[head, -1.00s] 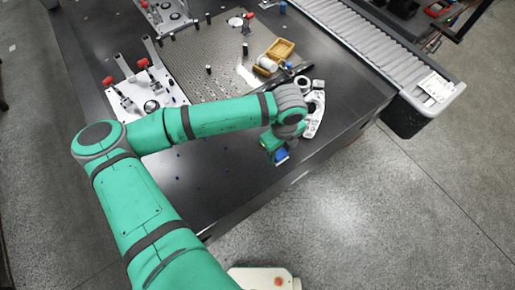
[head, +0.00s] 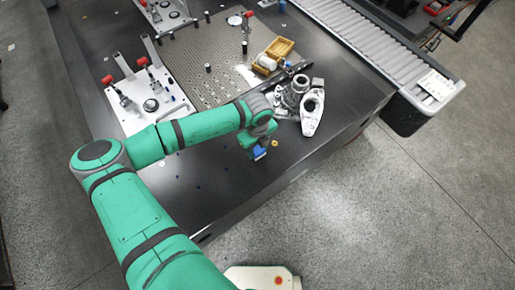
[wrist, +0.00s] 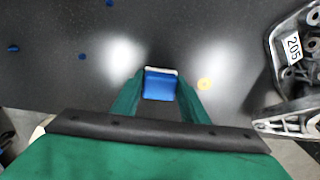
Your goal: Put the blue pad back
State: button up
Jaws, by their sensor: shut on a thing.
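My gripper (head: 257,148) is shut on the blue pad (head: 260,153) over the front part of the dark table (head: 215,190). In the wrist view the blue pad (wrist: 160,86) sits between the two green fingers of my gripper (wrist: 161,92), with a pale strip along its far edge. Dark table surface shows around and beyond the pad. I cannot tell how high the pad is above the table.
A grey metal casting (head: 311,113), labelled 205 in the wrist view (wrist: 294,47), stands right of my gripper. A small yellow disc (head: 275,143) and several blue dots lie on the table. A perforated plate (head: 215,75) and a wooden box (head: 281,47) are farther back.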

aim_at(258, 149)
jog(key=shift+f, duration=0.2)
jog(key=o, duration=1)
jog(key=shift+o, duration=0.2)
notch_tip(258, 149, up, 12)
jog(key=shift+r, duration=0.15)
